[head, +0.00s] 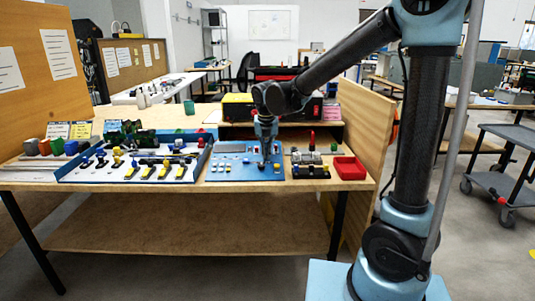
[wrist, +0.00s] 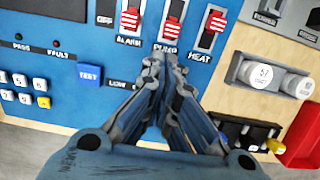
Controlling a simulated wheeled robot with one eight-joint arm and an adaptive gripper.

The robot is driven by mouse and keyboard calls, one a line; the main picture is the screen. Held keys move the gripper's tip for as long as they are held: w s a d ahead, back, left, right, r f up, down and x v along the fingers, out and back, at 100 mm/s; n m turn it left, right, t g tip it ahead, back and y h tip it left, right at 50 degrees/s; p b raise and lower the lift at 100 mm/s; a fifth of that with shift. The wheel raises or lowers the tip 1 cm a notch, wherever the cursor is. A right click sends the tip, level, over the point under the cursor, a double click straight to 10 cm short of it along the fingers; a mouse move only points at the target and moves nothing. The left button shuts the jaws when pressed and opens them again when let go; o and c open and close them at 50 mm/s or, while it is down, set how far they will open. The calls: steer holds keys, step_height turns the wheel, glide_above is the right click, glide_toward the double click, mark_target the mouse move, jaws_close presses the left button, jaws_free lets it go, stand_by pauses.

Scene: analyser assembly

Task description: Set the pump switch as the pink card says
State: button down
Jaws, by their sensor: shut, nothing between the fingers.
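My gripper (wrist: 160,66) is shut and empty, its tips just below the PUMP label in the wrist view. The pump switch (wrist: 170,28) is a red-and-white striped lever in a dark slot, near the slot's lower, label end. The ALARM switch (wrist: 130,19) is to its left and the HEAT switch (wrist: 216,20) to its right. The tips look close to the blue panel (wrist: 75,110); I cannot tell if they touch. In the head view my gripper (head: 267,160) is over this panel (head: 222,174).
Right of the panel are round white-capped parts (wrist: 262,75), a black block with a yellow knob (wrist: 275,145) and a red tray (head: 350,168). A blue-edged tray of parts (head: 88,173) lies to the left. A blue TEST button (wrist: 90,76) is left of my fingers.

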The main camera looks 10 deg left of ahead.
steer(key=shift+w+a+r, duration=0.15)
steer(key=shift+w, duration=0.4)
steer(key=shift+w+a+r, duration=0.1)
steer(key=shift+w+a, duration=0.05)
steer(key=shift+w, duration=0.4)
steer(key=shift+w+a+r, duration=0.1)
steer(key=shift+w+a, duration=0.05)
steer(key=shift+w, duration=0.4)
steer(key=shift+s, duration=0.1)
steer(key=s, duration=0.2)
steer(key=s+d+f, duration=0.1)
steer(key=shift+s+d, duration=0.1)
steer(key=shift+s, duration=0.2)
steer(key=v, duration=1)
